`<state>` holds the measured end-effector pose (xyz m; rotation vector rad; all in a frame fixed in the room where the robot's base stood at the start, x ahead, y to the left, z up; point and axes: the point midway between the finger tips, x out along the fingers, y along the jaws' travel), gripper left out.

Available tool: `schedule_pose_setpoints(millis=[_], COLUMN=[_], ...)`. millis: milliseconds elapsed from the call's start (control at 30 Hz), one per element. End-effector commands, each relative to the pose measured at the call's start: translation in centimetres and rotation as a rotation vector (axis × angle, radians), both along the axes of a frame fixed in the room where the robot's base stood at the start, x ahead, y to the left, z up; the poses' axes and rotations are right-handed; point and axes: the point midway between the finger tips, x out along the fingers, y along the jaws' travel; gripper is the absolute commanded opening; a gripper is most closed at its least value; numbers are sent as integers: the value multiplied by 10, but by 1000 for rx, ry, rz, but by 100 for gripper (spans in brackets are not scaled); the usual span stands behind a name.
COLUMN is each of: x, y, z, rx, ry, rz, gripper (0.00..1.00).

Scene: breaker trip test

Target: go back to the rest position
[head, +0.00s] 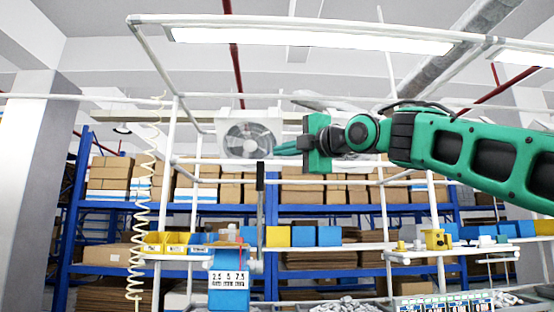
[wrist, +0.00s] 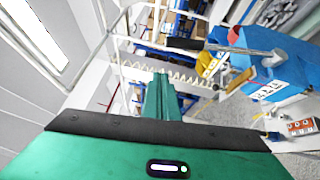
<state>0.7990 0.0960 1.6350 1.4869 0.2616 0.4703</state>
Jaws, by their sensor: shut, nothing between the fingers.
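My gripper (head: 280,149) is raised in the middle of the head view, pointing left, on my green and black arm. Its green fingers are together and empty; in the wrist view the closed fingers (wrist: 160,85) point away from the camera. A blue test device (head: 229,292) with a white number label stands below it at lower left. The device's lever (head: 260,178) rises upright with a black grip, below and left of the gripper in the picture. The wrist view shows the blue device (wrist: 275,68) and the lever's black grip (wrist: 186,43) at upper right, apart from the fingers.
A white pipe frame (head: 174,130) surrounds the station, with a hanging coiled hose (head: 140,215) at left. Yellow bins (head: 165,242) and a small yellow device (head: 436,240) sit on ledges. A fan (head: 248,139) and blue racks with boxes stand behind.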

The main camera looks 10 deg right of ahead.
Motion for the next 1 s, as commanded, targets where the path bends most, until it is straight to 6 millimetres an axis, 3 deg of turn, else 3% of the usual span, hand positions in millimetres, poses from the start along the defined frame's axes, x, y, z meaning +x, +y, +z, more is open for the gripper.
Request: schedule_pose_setpoints(millis=[433, 567, 667, 767, 1000], x=[1, 4, 12, 18, 6], y=[1, -7, -28, -60, -143], z=[0, -13, -43, -91, -225], rx=[-1, 17, 70, 159, 428], ry=[1, 39, 134, 280, 638], rz=[1, -15, -61, -136, -375], gripper=[0, 0, 0, 0, 0])
